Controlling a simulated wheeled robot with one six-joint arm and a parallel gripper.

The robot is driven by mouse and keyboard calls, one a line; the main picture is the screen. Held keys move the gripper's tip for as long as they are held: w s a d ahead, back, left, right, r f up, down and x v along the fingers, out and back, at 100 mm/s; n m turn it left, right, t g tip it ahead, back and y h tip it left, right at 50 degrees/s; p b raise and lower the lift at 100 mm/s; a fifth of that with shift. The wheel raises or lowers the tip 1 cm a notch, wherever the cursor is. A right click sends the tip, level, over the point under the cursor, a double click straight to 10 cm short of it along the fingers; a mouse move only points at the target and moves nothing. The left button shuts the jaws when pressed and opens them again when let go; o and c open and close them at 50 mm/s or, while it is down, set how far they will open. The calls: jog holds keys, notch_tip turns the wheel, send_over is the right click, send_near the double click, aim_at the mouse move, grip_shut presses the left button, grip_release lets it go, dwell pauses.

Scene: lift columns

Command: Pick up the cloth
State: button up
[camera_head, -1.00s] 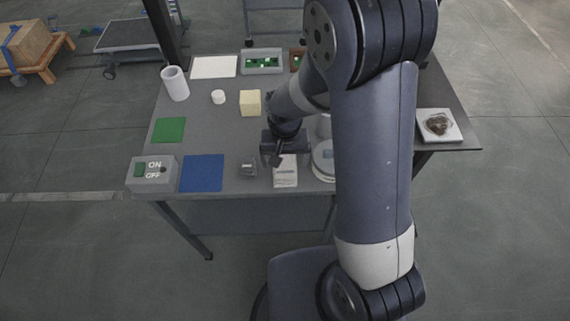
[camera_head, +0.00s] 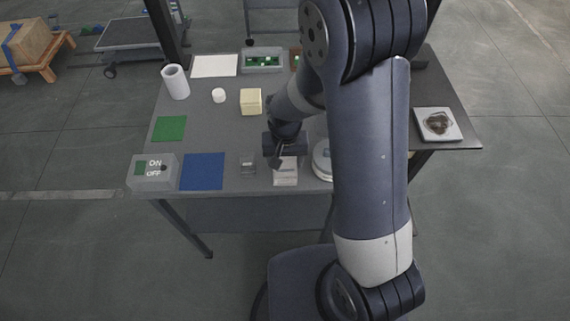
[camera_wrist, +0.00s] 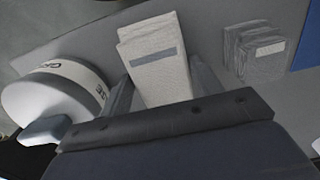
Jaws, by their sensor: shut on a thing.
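The cloth (camera_head: 286,179) is a pale folded pad near the table's front edge in the head view, partly hidden by my gripper (camera_head: 281,161). In the wrist view the cloth (camera_wrist: 158,77) shows as a thick whitish stack with a grey-blue stripe, between the two fingers of my gripper (camera_wrist: 163,88). The gripper is shut on it, with one finger along each side. I cannot tell whether the cloth is clear of the table.
A round white tub (camera_wrist: 58,93), lettered and with a blue-grey part, stands close left of the gripper. A grey folded stack (camera_wrist: 258,50) with a pale label lies to the right. A blue sheet (camera_head: 202,171) and an ON/OFF box (camera_head: 152,172) lie farther left.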

aim_at(285, 163)
jog(key=shift+r, duration=0.1)
notch_tip(285, 163, up, 10)
dwell(0.6)
